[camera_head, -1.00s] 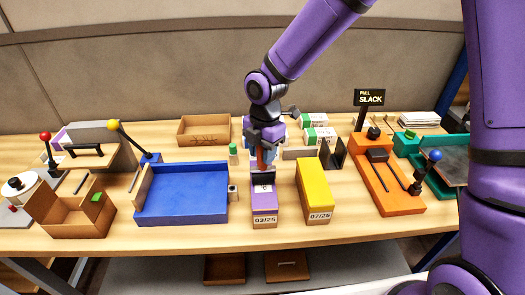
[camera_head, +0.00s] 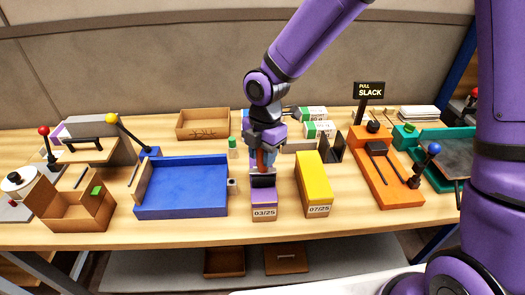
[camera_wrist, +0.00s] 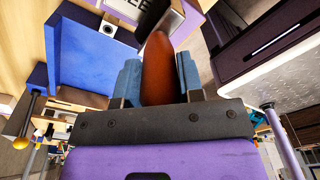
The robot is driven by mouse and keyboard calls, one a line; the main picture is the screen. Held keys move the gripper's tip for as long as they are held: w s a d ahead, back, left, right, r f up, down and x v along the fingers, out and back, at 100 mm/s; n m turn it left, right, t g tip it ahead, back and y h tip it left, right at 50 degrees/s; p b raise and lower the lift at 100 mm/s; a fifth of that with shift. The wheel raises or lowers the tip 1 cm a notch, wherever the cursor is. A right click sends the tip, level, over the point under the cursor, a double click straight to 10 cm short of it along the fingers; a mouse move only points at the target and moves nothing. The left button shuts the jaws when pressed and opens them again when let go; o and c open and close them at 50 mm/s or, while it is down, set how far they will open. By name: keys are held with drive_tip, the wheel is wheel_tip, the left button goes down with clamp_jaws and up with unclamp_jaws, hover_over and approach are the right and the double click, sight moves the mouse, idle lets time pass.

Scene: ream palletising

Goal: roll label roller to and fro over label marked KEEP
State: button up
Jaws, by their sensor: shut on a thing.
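My gripper (camera_head: 263,160) is shut on the red-brown handle (camera_wrist: 158,68) of the label roller, gripped between blue fingers in the wrist view. The roller's dark head (camera_head: 263,181) is over the top of the purple ream box (camera_head: 264,200), whose front reads 03/25. Contact between roller and box top cannot be made out. In the wrist view, part of a white label (camera_wrist: 128,9) with dark letters shows beyond the handle. The rest of the label is hidden by the roller and gripper.
A yellow box (camera_head: 313,185) marked 07/25 stands close on the right. A blue tray (camera_head: 182,188) lies to the left. An orange lever device (camera_head: 385,175) is farther right. A green-capped bottle (camera_head: 233,148) stands behind. Bare tabletop runs along the front edge.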

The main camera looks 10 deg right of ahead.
drive_tip(key=shift+r, duration=0.1)
drive_tip(key=shift+r, duration=2.9)
